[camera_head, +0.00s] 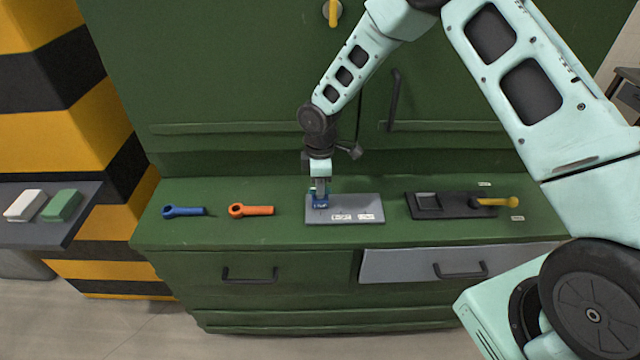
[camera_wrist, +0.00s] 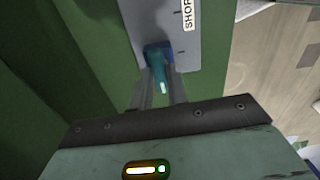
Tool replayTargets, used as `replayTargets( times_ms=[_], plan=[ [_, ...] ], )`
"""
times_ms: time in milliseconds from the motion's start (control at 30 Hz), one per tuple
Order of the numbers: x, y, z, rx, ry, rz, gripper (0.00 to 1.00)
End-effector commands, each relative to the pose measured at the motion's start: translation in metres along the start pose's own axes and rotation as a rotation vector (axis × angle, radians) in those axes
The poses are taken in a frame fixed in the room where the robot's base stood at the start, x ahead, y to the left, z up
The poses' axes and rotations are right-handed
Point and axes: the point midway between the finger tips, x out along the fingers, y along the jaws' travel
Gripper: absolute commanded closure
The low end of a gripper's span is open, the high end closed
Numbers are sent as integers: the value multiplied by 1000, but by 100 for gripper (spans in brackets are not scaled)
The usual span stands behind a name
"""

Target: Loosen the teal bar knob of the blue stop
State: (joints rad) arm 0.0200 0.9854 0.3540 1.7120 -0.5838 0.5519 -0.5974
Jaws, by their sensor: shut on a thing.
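The blue stop (camera_head: 320,203) sits at the left end of a grey plate (camera_head: 345,209) on the green cabinet top. My gripper (camera_head: 320,191) points down onto it from above. In the wrist view the teal bar knob (camera_wrist: 158,72) lies between the two fingers of my gripper (camera_wrist: 160,88), which are shut on it. The blue stop (camera_wrist: 152,48) shows just beyond the knob. A white mark shows on the knob's near end. Part of the stop is hidden by the knob and fingers.
A blue ring-ended tool (camera_head: 185,211) and an orange one (camera_head: 250,210) lie left of the plate. A black fixture (camera_head: 450,205) with a yellow handle (camera_head: 494,202) is to the right. A grey shelf (camera_head: 75,222) holds white and green blocks. Striped pillar at left.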

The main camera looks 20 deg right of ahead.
Motion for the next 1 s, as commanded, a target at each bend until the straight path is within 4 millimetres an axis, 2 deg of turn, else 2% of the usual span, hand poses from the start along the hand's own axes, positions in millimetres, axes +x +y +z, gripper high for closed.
replayTargets(
  times_ms=[500, 533, 600, 867, 1000],
  plan=[
    [-1, 1, 0, -18, 2, 3, 100],
    [-1, 1, 0, -18, 2, 3, 75],
    [-1, 1, 0, -18, 1, 2, 62],
    [-1, 0, 0, -18, 1, 1, 62],
    [-9, 1, 0, -16, 2, 3, 62]
  ],
)
